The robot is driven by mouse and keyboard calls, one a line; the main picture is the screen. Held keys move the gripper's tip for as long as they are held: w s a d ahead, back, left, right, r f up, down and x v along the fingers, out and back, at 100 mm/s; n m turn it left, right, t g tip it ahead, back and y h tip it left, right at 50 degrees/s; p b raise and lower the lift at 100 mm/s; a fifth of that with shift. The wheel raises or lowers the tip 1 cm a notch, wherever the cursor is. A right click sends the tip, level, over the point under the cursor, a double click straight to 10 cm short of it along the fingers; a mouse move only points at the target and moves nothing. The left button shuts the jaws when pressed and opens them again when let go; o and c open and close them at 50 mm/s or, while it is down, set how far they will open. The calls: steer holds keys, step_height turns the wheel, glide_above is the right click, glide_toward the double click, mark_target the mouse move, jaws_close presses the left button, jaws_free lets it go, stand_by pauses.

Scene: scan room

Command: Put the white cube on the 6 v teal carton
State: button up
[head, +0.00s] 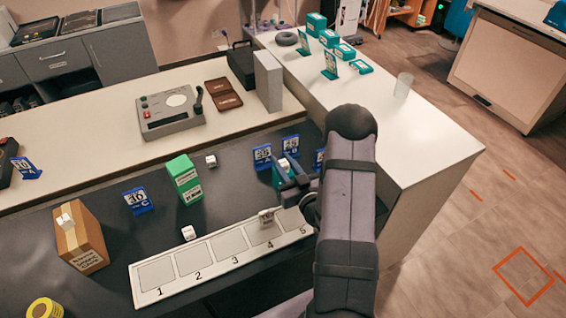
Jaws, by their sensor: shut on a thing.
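My gripper (287,170) is at the right of the dark bench, pointing away from me. It is shut on a small white cube (284,163), which shows between its fingertips. A teal carton (277,178) shows just below the cube, partly hidden by the gripper. I cannot tell whether the cube touches its top, and its label is hidden. Other small white cubes stand on the bench, one at the back (211,161) and one near the numbered strip (188,232).
A green carton (187,180) stands mid-bench among blue sign cards (137,201). Teal boxes (316,24) stand on the far counter.

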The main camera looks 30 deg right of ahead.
mark_target(286, 167)
steer(key=shift+f, duration=0.3)
steer(key=shift+f, duration=0.15)
steer(key=o, duration=1)
steer(key=shift+r, duration=0.3)
steer(key=shift+s+f, duration=0.15)
steer(key=shift+s, duration=0.1)
steer(key=s+b, duration=0.2)
steer(key=s, duration=0.3)
steer(key=shift+s, duration=0.3)
steer(key=shift+s+r+b, duration=0.3)
steer(key=shift+s, duration=0.45)
